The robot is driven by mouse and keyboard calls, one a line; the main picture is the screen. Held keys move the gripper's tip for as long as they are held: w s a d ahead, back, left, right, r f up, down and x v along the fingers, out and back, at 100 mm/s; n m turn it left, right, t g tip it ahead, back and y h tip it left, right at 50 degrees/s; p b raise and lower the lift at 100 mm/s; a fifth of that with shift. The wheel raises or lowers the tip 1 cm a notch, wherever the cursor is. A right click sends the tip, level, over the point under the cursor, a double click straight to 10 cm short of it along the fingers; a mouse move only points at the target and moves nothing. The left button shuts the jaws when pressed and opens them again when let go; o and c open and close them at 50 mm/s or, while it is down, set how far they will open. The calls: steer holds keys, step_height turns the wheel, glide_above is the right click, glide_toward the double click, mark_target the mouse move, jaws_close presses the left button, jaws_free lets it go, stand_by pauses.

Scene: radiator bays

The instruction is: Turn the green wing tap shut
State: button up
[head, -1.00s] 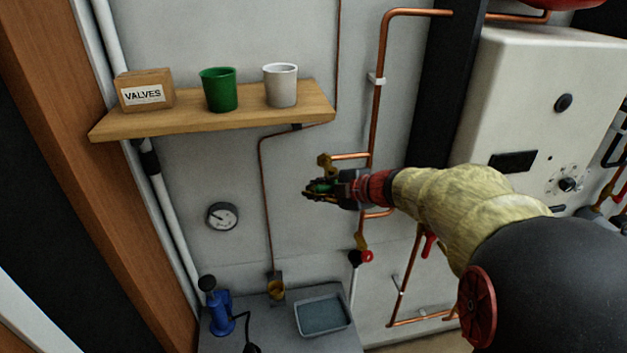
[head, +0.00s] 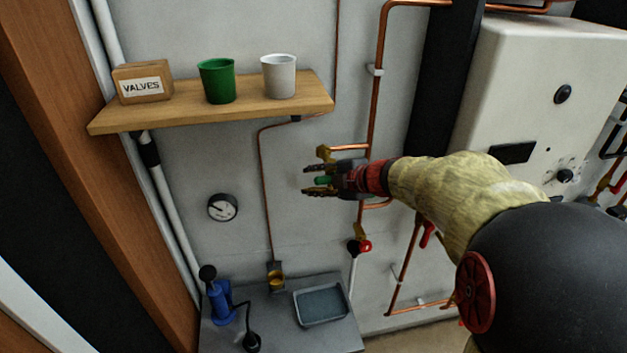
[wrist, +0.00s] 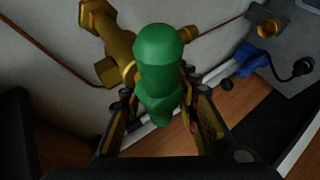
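The green wing tap (wrist: 158,65) stands out large in the wrist view, its long wing running up and down the picture. It sits beside a brass valve body (wrist: 112,40), which also shows in the head view (head: 323,153). My gripper (head: 309,181) is open, with one finger on each side of the green wing. In the wrist view the fingers (wrist: 156,100) flank the wing; whether either touches it I cannot tell.
A wooden shelf (head: 215,118) at upper left holds a VALVES box (head: 142,82), a green cup (head: 217,81) and a white cup (head: 279,77). Copper pipe (head: 377,110) runs close behind my gripper. A red-handled valve (head: 363,247) is below. A grey tray (head: 322,304) lies lower down.

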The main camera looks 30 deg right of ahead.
steer(key=shift+s, duration=0.1)
steer(key=v, duration=1.1)
steer(key=shift+s+r, duration=0.15)
steer(key=shift+s, duration=0.2)
steer(key=shift+d, duration=0.1)
